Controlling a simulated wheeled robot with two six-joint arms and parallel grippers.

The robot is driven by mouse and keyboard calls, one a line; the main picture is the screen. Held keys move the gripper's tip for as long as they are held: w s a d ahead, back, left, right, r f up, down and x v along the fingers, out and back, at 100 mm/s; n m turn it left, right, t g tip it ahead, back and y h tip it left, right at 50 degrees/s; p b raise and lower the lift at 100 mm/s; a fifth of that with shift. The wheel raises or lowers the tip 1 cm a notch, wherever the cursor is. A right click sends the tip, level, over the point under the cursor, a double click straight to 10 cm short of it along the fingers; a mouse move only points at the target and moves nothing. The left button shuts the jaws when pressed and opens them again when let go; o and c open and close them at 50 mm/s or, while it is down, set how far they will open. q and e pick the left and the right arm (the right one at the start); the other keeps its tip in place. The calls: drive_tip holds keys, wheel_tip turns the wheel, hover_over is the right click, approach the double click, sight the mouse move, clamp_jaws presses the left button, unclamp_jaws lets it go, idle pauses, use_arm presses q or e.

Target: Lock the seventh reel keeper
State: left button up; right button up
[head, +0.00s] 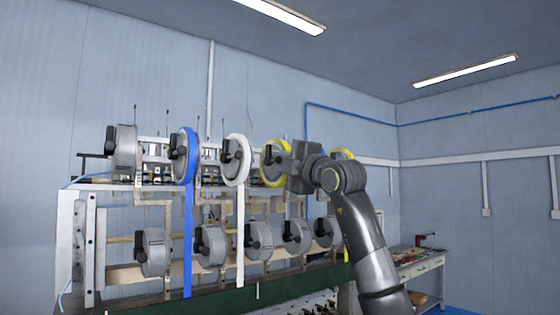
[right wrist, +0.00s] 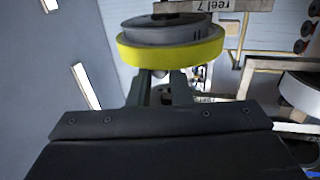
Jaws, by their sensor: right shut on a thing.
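My right gripper (head: 294,165) is at the upper row of the winder, close against the right side of a yellow-rimmed reel (head: 273,162) with a dark keeper on its hub. In the right wrist view, the fingers (right wrist: 161,87) are closed on a small part just under a yellow-rimmed reel (right wrist: 172,47). The keeper between them is mostly hidden. A tag reading "reel 7" (right wrist: 228,5) sits on a bar beside that reel. My left gripper is not in view.
The upper row also holds a grey reel (head: 124,147), a blue reel (head: 190,155) and a white reel (head: 237,160). Several grey reels (head: 210,245) line the lower row. A workbench (head: 420,266) stands at right.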

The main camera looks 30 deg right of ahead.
drive_tip(key=shift+s, duration=0.15)
drive_tip(key=shift+s+d+b, duration=0.1)
drive_tip(key=shift+s+b, duration=0.8)
drive_tip(key=shift+s, duration=0.1)
drive_tip(key=o, duration=0.5)
drive_tip(key=shift+o, duration=0.2)
